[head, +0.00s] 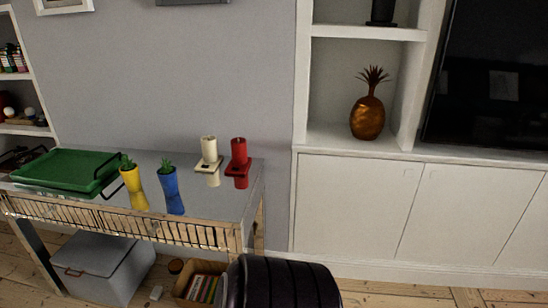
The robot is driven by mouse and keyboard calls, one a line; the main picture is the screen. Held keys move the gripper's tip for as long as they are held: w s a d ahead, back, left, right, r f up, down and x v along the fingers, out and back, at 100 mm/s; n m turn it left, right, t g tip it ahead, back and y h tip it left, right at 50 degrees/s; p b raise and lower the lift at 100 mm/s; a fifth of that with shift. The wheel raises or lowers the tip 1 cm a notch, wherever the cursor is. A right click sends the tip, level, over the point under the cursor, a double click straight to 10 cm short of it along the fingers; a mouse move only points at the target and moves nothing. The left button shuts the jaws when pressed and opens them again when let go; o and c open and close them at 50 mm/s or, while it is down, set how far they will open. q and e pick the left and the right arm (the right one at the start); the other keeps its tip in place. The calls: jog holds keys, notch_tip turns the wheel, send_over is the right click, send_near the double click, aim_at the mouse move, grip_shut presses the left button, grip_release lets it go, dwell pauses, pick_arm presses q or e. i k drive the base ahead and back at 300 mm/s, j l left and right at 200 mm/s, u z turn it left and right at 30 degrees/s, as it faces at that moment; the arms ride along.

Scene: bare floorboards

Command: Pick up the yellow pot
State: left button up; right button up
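The yellow pot (131,179) stands upright on the mirror-topped table (205,230) on the left of the head view. A small green plant shows at its top, and its reflection shows in the tabletop below it. The blue pot (168,182), also with a green plant, stands just to its right with a small gap. The green tray (65,171) is just to its left, its dark handle close to the pot. Neither of my grippers is in view.
A white candle (209,150) and a red candle (239,153) stand toward the table's back right. A white box (100,270) and an open box of books (198,285) are under the table. A black ribbed shape (280,283), unclear what, is at the bottom edge.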

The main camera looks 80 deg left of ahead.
aim_at(129, 171)
jog(key=u, duration=3.65)
